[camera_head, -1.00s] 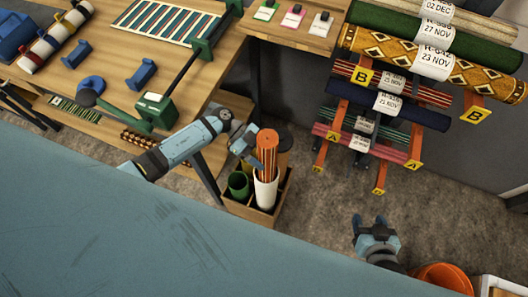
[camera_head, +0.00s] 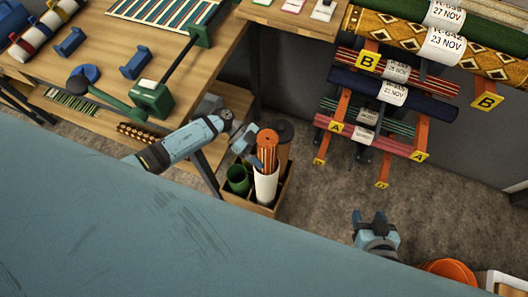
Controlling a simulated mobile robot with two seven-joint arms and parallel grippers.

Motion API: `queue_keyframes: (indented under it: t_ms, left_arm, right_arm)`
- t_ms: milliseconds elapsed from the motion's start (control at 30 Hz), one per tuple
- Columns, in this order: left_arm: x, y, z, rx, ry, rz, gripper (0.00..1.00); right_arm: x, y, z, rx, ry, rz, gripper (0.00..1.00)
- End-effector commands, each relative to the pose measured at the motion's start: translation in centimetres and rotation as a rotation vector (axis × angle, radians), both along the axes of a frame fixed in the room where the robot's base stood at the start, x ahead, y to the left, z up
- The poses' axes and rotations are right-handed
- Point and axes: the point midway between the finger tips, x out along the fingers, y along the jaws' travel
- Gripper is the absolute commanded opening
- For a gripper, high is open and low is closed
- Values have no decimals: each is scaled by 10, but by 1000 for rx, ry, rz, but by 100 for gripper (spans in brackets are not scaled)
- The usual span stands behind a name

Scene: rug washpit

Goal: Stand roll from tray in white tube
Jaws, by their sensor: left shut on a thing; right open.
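An orange-ended roll with light and dark stripes (camera_head: 267,152) stands upright with its lower part inside the white tube (camera_head: 265,187). The white tube is in a wooden crate (camera_head: 263,208). My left gripper (camera_head: 255,142) is shut on the striped roll near its upper part, from the left; its fingertips are partly hidden. My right gripper (camera_head: 370,217) is open and empty above the floor, to the right of the crate. The tray is not clearly identifiable in this view.
A green tube (camera_head: 238,180) and a brown roll with a dark end (camera_head: 284,137) share the crate. A workbench (camera_head: 185,62) stands at the upper left. A rack of labelled rolls (camera_head: 395,95) is at the upper right. An orange bucket (camera_head: 447,273) is at the lower right.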

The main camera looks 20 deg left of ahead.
Motion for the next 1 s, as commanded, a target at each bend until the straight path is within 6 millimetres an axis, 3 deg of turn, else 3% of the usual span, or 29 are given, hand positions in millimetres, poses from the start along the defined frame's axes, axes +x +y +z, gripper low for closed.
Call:
queue_keyframes:
  t_ms: [267,300,400,767,1000]
  left_arm:
    - [0,0,1,-1,-2,-1,22]
    - [0,0,1,-1,-2,-1,71]
    - [0,0,1,-1,-1,0,92]
    - [0,0,5,0,-2,-1,92]
    - [0,1,50,1,-5,-3,92]
  right_arm:
    - [0,0,1,1,-2,-1,56]
    - [0,0,1,1,-2,-1,56]
    - [0,1,1,1,-2,-1,56]
    - [0,0,0,1,1,-1,56]
    - [0,0,6,-1,0,0,56]
